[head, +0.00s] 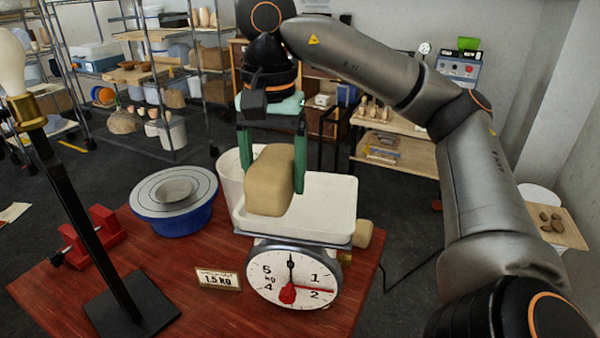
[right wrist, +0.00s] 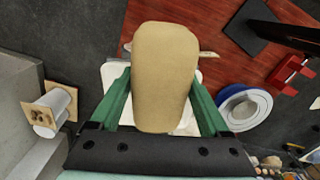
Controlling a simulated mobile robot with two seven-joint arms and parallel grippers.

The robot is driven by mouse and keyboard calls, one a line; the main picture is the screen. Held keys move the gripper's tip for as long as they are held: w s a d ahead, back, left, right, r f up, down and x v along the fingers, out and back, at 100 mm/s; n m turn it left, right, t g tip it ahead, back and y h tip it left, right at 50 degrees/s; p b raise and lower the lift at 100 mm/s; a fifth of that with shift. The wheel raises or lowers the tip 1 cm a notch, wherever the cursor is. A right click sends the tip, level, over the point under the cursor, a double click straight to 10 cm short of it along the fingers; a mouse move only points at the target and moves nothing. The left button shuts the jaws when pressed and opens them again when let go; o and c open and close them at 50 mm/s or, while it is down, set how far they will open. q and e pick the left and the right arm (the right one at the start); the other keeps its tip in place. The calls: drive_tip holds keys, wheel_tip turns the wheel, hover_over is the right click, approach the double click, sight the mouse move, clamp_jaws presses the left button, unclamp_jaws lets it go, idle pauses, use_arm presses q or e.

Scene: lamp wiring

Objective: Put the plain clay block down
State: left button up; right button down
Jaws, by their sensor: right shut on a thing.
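The plain clay block (head: 270,182) is tan with rounded edges. My right gripper (head: 273,170) is shut on it from above, with a green finger on each side. The block is over the white tray of the kitchen scale (head: 328,205); I cannot tell whether it touches the tray. The right wrist view shows the block (right wrist: 165,75) between the fingers, hiding most of the tray. On the dial (head: 292,280), a black hand points up and a red one points right, between 1 and 2. My left gripper is not in view.
A "1.5 KG" card (head: 218,279) lies before the scale on the red wooden table (head: 195,315). A blue banding wheel (head: 175,205), a red clamp (head: 92,235) and a black lamp stand (head: 130,305) are left. Another clay piece (head: 362,234) is right of the scale.

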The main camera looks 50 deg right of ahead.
drive_tip(key=w+d+f, duration=0.2)
drive_tip(key=w, duration=0.1)
drive_tip(key=w+d+f+b, duration=0.1)
drive_tip(key=w+d+f, duration=0.2)
drive_tip(key=w+d+f+b, duration=0.1)
drive_tip(key=w+d+f, duration=0.2)
drive_tip(key=shift+d, duration=0.15)
drive_tip(key=shift+w+d+f, duration=0.3)
drive_tip(key=shift+w+f, duration=0.15)
drive_tip(key=shift+f, duration=0.1)
drive_tip(key=shift+w+d+f, duration=0.15)
drive_tip(key=shift+f, duration=1.65)
